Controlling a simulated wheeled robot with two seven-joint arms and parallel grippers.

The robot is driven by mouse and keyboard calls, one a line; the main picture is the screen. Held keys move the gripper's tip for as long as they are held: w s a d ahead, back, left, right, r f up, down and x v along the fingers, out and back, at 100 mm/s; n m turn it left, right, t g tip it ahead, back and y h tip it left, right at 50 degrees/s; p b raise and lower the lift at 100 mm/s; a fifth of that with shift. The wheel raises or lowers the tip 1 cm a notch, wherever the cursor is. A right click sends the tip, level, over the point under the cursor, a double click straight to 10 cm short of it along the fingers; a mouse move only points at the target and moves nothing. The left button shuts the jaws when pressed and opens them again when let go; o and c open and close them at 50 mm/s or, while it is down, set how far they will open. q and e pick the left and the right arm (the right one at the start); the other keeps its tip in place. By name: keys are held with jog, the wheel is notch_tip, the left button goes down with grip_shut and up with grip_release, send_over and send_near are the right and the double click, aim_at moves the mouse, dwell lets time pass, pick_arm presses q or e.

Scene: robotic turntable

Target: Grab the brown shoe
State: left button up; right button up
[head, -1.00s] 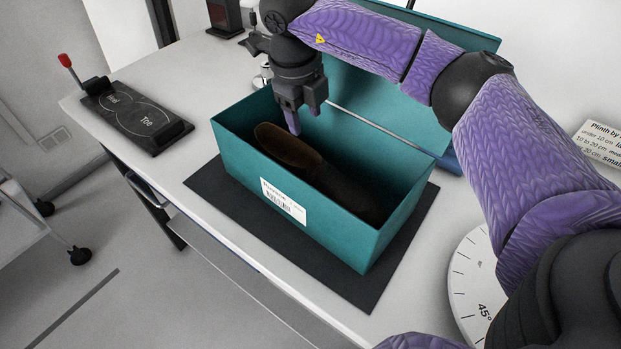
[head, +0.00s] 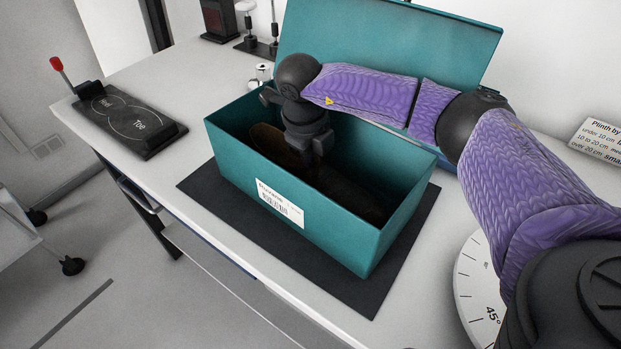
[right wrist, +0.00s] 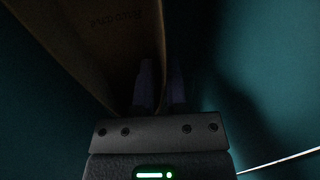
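The brown shoe (head: 267,138) lies inside an open teal shoebox (head: 335,238), its long side along the box. Its far end is in shadow and partly hidden by my right gripper. My right gripper (head: 316,172) points down into the box over the middle of the shoe. In the right wrist view the fingers (right wrist: 160,88) are close together, one on each side of the edge of the shoe (right wrist: 118,40). They look closed on that edge, though it is dark there. My left gripper is not in view.
The box stands on a dark mat (head: 375,298), its lid (head: 400,40) raised behind. A black foot-measuring board (head: 128,118) lies at the left. A white round dial (head: 470,280) and a plinth sign (head: 597,140) are at the right. The table's front edge is close.

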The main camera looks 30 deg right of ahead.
grip_shut()
dwell(0.7)
dwell(0.5)
